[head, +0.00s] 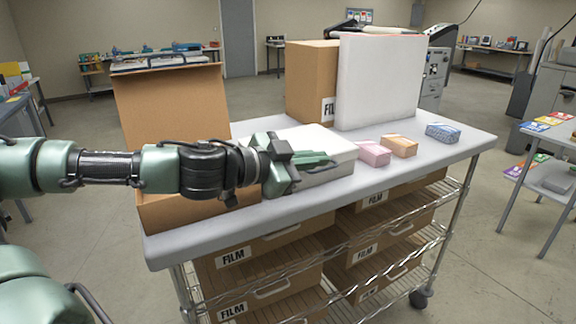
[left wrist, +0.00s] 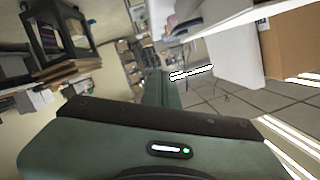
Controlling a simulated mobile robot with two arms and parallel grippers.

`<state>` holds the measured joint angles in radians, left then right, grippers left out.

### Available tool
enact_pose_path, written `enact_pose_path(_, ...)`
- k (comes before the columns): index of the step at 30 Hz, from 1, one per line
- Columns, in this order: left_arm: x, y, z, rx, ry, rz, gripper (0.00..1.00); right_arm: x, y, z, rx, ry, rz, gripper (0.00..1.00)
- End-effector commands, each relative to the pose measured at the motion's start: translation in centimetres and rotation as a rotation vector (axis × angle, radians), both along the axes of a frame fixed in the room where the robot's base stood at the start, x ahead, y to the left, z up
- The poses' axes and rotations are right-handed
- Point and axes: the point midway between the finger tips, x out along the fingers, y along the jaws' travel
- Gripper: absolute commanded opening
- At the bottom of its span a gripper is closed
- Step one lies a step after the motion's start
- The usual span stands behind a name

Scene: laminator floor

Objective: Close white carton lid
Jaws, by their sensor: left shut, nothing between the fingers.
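A low white carton (head: 338,146) lies on the cart top, partly behind my left gripper (head: 333,160). Its visible top looks flat and covered; its left part is hidden, so I cannot tell fully how its lid sits. My left gripper is shut and empty, level across the carton's front, its fingers pointing right. I cannot tell whether it touches the carton. In the left wrist view the shut fingers (left wrist: 163,88) point away from the camera. My right gripper is not in view.
A brown carton with a raised lid (head: 170,105) stands left on the cart (head: 440,148), behind my arm. A tall white box or panel (head: 380,82) and a brown FILM box (head: 311,78) stand behind. Small pink (head: 373,154), orange (head: 399,146) and blue (head: 443,133) packs lie right.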

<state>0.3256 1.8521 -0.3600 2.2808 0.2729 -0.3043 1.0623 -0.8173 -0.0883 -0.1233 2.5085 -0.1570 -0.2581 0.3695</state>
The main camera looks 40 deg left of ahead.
Motion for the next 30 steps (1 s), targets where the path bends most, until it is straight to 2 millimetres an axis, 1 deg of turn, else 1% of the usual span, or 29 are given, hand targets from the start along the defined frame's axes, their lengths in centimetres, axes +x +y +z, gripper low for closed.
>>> enact_pose_path(1, -0.5, 0.1, 0.1, 0.004, -0.005, -0.001, 0.0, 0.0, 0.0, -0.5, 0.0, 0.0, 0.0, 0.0)
enact_pose_path(5, -1.7, 0.6, 0.3, 0.0, -0.005, 0.004, 0.0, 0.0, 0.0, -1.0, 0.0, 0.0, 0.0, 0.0)
enact_pose_path(9, -3.5, 1.1, 0.6, 0.003, -0.005, 0.005, 0.0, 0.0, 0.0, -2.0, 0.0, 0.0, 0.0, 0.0)
enact_pose_path(16, -5.8, 1.7, 1.1, 0.001, -0.002, 0.005, 0.0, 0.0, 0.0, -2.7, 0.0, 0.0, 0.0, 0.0)
enact_pose_path(20, -6.3, 1.8, 1.2, -0.002, 0.0, 0.005, 0.0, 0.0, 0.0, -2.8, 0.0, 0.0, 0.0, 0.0)
enact_pose_path(26, -6.4, 1.8, 1.2, -0.003, 0.001, 0.003, 0.0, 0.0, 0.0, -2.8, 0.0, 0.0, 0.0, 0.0)
enact_pose_path(28, -6.2, 1.5, 0.9, -0.003, 0.004, -0.002, 0.0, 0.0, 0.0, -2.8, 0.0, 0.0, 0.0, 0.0)
enact_pose_path(30, -5.8, 1.0, 0.0, -0.001, 0.01, -0.011, 0.0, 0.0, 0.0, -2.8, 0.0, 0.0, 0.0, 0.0)
